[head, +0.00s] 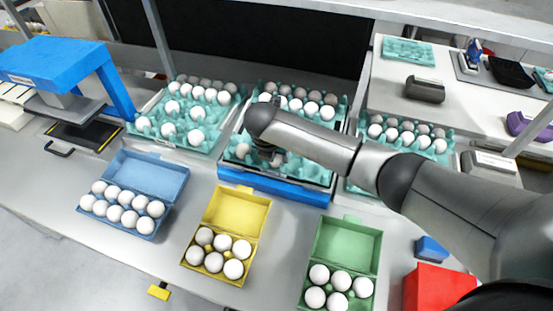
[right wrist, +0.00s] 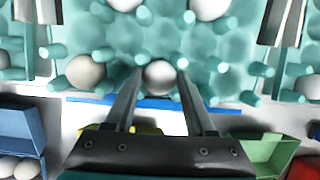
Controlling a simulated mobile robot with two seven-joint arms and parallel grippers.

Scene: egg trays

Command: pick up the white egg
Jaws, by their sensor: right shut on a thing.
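My right gripper (head: 270,157) reaches down over the front part of the middle teal egg tray (head: 318,173). In the right wrist view, the right gripper (right wrist: 160,78) is shut on a white egg (right wrist: 160,74), with one finger on each side of it. I cannot tell whether this egg still touches the tray. In the head view my arm and gripper mostly hide it. Another egg (head: 243,150) sits in the same tray to the left of the gripper, and several more stand in its back rows. My left gripper is not in view.
A blue carton (head: 160,178), a yellow carton (head: 240,208) and a green carton (head: 345,243), all open with eggs, stand along the front. More teal trays flank the middle one. A blue scanner-like frame (head: 60,65) stands at left. A red box (head: 432,287) is front right.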

